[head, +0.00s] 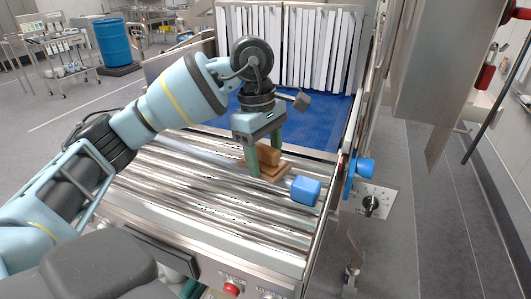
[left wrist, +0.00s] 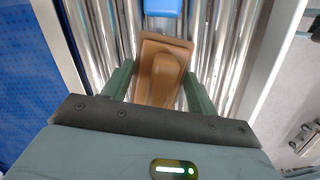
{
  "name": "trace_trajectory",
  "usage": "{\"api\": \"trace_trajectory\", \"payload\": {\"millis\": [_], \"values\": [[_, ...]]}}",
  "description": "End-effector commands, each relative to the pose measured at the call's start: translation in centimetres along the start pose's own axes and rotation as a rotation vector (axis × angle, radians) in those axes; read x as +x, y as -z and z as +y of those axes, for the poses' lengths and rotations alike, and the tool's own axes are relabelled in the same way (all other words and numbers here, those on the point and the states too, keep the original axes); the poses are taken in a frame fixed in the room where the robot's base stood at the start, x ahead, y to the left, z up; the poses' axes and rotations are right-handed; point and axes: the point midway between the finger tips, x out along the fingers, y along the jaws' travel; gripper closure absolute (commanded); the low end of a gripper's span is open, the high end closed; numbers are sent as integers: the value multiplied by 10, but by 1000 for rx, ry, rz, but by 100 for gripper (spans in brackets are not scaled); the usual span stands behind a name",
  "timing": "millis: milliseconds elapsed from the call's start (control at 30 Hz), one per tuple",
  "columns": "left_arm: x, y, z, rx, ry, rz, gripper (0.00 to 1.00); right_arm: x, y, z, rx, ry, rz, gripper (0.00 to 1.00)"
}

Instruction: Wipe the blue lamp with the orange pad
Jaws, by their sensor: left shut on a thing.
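The orange pad (head: 269,167) looks brown-orange, with a flat base and a raised grip block. It is on or just above the metal rollers; I cannot tell which. My left gripper (head: 264,148) points down and is shut on its grip block. In the left wrist view the pad (left wrist: 160,72) sits between the two green fingers. A short blue cylinder (head: 364,168), which may be the blue lamp, is mounted outside the right rail. A rounded blue block (head: 306,190) lies on the rollers right of the pad, apart from it. My right gripper is out of view.
The roller bed (head: 180,180) is clear left of the pad. Behind it are a blue belt (head: 316,118) and white strip curtains (head: 290,48). A control plate with a black knob (head: 371,204) is beside the right rail. A red button (head: 232,289) is on the front edge.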

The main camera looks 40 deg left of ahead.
Motion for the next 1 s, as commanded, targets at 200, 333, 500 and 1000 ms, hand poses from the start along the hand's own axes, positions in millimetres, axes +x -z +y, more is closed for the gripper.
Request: {"api": "trace_trajectory", "payload": {"millis": [200, 333, 500, 1000], "values": [[-1, 8, -1, -2, 1, 1, 69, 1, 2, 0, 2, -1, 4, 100], [-3, 18, -3, -3, 2, 1, 69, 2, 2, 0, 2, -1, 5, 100], [-5, 30, -5, -3, 2, 1, 69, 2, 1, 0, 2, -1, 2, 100], [-7, 45, -8, -3, 2, 0, 69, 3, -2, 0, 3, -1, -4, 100]]}}
